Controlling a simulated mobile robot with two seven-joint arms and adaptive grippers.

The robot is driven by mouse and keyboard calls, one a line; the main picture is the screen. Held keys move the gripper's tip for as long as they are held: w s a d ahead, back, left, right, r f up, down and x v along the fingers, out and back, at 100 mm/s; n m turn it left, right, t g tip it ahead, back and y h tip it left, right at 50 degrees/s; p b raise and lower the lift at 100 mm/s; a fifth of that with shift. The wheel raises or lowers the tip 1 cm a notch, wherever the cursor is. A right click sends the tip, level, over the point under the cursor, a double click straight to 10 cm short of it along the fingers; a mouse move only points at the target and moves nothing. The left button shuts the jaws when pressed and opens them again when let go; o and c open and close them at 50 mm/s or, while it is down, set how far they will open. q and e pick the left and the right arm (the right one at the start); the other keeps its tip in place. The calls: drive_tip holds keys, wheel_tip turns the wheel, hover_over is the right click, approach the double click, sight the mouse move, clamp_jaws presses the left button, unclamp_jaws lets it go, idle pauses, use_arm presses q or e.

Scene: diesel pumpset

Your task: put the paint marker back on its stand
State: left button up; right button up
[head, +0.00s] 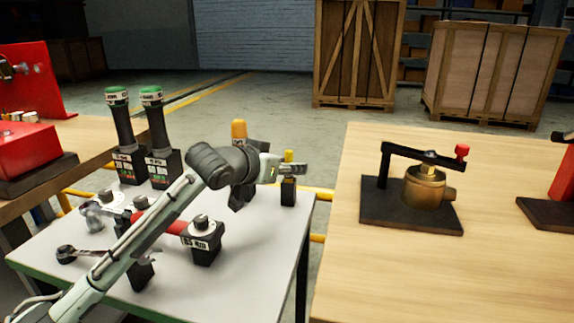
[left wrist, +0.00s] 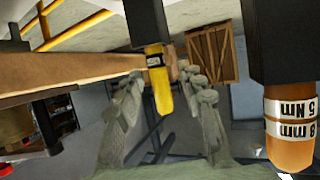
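The yellow paint marker (head: 289,156) stands upright on a black block stand (head: 288,192) at the right of the pale table. The wrist view is upside down and shows the marker (left wrist: 161,88) pointing down from its black stand (left wrist: 146,22). My left gripper (head: 293,168) is at the marker, level with its lower part in the head view. In the wrist view its two grey fingers (left wrist: 165,103) are apart, one on each side of the marker, with visible gaps. Whether the marker is fully between the fingertips is hard to tell. My right gripper is not in view.
An orange-handled driver (head: 239,129) in a black stand is close behind my left wrist. Two green-topped tools (head: 152,98), a red-handled tool (head: 160,222) and a ratchet (head: 68,254) are on the table. A wooden bench (head: 420,270) with a brass fixture (head: 426,187) is at right.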

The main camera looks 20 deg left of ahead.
use_arm(q)
drive_tip(key=v, duration=1.2)
